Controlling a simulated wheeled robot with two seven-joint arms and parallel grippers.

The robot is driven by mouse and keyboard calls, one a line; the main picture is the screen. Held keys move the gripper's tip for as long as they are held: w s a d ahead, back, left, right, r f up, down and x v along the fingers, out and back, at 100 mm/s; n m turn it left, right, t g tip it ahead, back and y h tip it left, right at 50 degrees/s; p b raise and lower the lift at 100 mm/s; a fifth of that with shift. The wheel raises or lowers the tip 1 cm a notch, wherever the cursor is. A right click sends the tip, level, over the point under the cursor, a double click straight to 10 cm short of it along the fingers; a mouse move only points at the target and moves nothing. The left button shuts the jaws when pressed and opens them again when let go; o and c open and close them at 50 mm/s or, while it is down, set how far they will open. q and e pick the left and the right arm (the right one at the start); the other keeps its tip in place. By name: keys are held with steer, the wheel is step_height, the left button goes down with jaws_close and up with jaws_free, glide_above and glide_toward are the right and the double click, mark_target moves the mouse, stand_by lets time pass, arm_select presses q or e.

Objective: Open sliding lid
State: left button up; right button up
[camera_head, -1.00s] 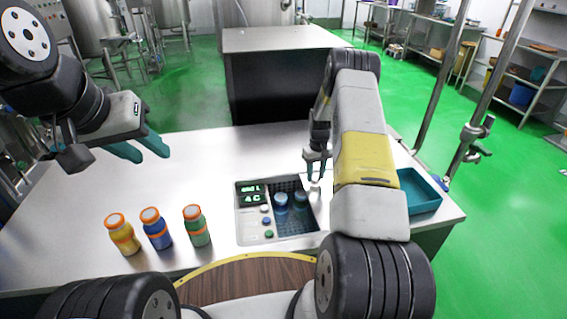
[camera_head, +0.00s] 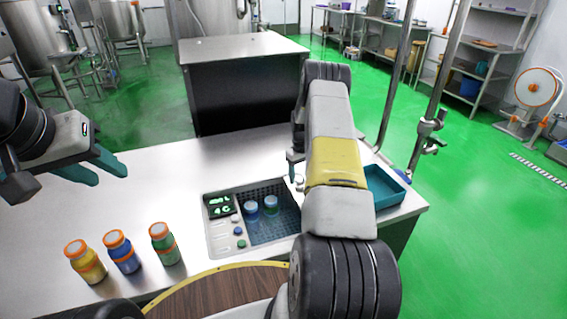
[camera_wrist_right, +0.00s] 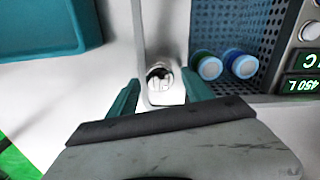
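The sliding lid (camera_wrist_right: 162,25) is a pale strip beside the sunken cooling box in the right wrist view. Its small round knob (camera_wrist_right: 160,76) also shows in the head view (camera_head: 298,181). The box lies partly uncovered, with its dark mesh floor (camera_wrist_right: 255,25) showing. My right gripper (camera_wrist_right: 160,90) is open, its teal fingertips on either side of the knob with gaps visible; in the head view my arm partly hides it. My left gripper (camera_head: 100,168) is open and empty above the counter at the left.
Two blue-capped bottles (camera_head: 251,208) (camera_head: 271,204) stand in the box beside a display panel (camera_head: 219,206). Yellow (camera_head: 86,263), blue (camera_head: 122,253) and green (camera_head: 164,244) bottles stand at front left. A teal tray (camera_head: 402,178) is at right. The counter's back left is clear.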

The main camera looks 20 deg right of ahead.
steer(key=shift+r, duration=3.9)
